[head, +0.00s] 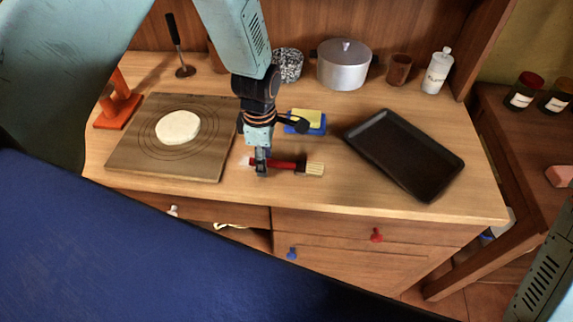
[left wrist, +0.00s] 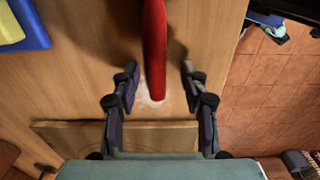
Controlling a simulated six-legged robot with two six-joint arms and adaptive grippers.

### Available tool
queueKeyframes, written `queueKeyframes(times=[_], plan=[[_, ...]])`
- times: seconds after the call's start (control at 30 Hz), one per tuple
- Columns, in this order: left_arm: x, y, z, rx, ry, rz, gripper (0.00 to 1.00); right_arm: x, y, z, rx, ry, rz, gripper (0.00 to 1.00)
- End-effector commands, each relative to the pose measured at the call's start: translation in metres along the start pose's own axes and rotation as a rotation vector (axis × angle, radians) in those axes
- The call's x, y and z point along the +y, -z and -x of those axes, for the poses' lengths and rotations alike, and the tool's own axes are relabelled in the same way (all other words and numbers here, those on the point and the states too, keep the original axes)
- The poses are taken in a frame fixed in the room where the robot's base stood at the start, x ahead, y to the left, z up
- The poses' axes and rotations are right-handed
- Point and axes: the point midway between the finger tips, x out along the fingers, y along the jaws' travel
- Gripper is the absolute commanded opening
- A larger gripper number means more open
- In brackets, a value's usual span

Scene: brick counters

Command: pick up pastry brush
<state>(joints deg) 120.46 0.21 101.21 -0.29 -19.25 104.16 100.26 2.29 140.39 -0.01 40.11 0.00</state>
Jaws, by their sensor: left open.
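The pastry brush (head: 286,165) lies on the wooden counter near its front edge, with a red handle and pale bristles (head: 315,169) pointing right. In the left wrist view its red handle (left wrist: 155,45) runs down between my fingers; the bristles are out of that view. My left gripper (head: 262,170) is over the handle's left end in the head view. In the left wrist view the gripper (left wrist: 160,85) is open, with one finger on each side of the handle end and a gap on both sides. My right gripper is not in view.
A board with a round of dough (head: 178,128) lies left, and a dark baking tray (head: 405,152) right. A blue dish with a yellow sponge (head: 306,119) sits just behind the brush. A pot (head: 343,64), cup (head: 398,69) and bottle (head: 437,71) stand at the back.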

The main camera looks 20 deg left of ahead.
Motion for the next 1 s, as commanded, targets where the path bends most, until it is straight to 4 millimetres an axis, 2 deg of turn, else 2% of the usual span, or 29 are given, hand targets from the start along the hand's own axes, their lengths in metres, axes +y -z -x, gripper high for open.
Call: queueKeyframes(times=[0.07, 0.5, 1.0], plan=[[0.0006, 0.0000, -0.0001, 0.000, 0.000, 0.000, 0.36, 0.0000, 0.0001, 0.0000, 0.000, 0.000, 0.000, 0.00], [0.0003, 0.0001, 0.0000, 0.000, 0.000, 0.000, 0.00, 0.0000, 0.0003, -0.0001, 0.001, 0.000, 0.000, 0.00], [0.0005, 0.0001, 0.0002, 0.000, 0.000, 0.000, 0.00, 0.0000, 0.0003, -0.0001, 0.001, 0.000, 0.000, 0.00]])
